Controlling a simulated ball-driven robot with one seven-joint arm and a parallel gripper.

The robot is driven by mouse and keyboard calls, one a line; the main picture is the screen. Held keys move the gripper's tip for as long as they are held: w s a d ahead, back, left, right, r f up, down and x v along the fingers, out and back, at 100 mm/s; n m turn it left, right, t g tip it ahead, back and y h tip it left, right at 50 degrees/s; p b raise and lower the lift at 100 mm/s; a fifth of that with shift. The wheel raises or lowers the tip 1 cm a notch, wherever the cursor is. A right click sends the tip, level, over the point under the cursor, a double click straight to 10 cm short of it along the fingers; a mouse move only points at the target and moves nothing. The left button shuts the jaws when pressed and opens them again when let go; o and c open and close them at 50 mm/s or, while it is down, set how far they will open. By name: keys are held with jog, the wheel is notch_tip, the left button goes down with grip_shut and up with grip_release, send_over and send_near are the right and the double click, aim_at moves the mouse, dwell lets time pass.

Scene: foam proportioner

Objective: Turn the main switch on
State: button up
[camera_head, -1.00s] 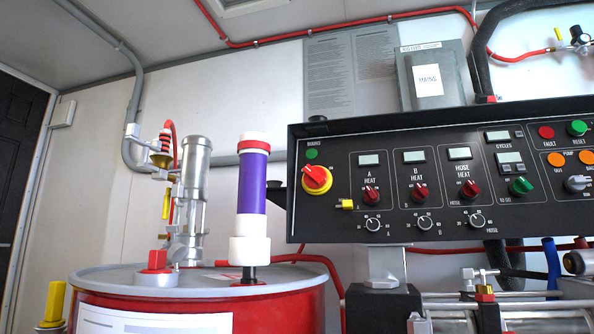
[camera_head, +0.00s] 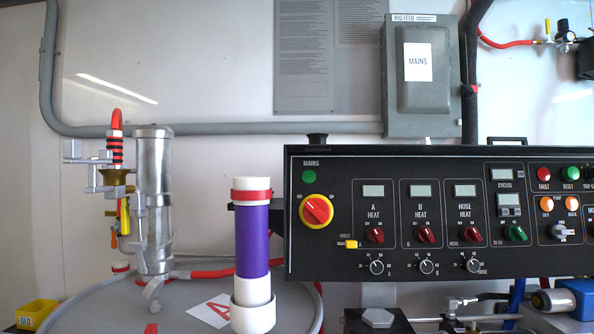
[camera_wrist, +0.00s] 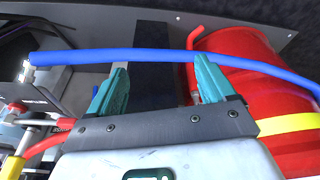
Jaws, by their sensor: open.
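The main switch (camera_head: 316,211) is a red rotary knob on a yellow round plate, at the left end of the black control panel (camera_head: 340,262) in the head view. Its grip is tilted diagonally between the OFF and ON marks. A green MAINS lamp (camera_head: 309,177) sits above it. My gripper (camera_wrist: 158,85) shows only in the wrist view, with two teal fingers spread apart and nothing held between them. It points at a blue hose and a red drum, away from the panel. The switch is not in the wrist view.
A purple and white cylinder (camera_head: 252,245) stands on the grey drum lid (camera_head: 110,305), left of and near the switch. A grey MAINS box (camera_head: 421,105) hangs on the wall. In the wrist view, a blue hose (camera_wrist: 150,56) crosses beyond the fingers, and a red drum (camera_wrist: 240,60) stands at right.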

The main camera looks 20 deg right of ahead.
jog(key=w+a+r+n+t+p, duration=0.1)
jog(key=w+r+p, duration=0.2)
jog(key=r+p, duration=0.5)
jog(key=w+r+n+t+p, duration=0.1)
jog(key=w+r+p, duration=0.4)
jog(key=r, duration=0.6)
jog(key=n+t+h+p, duration=0.85)
jog(key=n+t, duration=0.25)
jog(key=n, duration=0.9)
send_near(317, 211)
jog(key=p+x, duration=0.1)
jog(key=x, duration=0.7)
jog(key=shift+w+d+p, duration=0.2)
jog(key=shift+w+p, duration=0.1)
jog(key=shift+p, duration=0.1)
jog(key=shift+c, duration=0.2)
jog(key=c, duration=1)
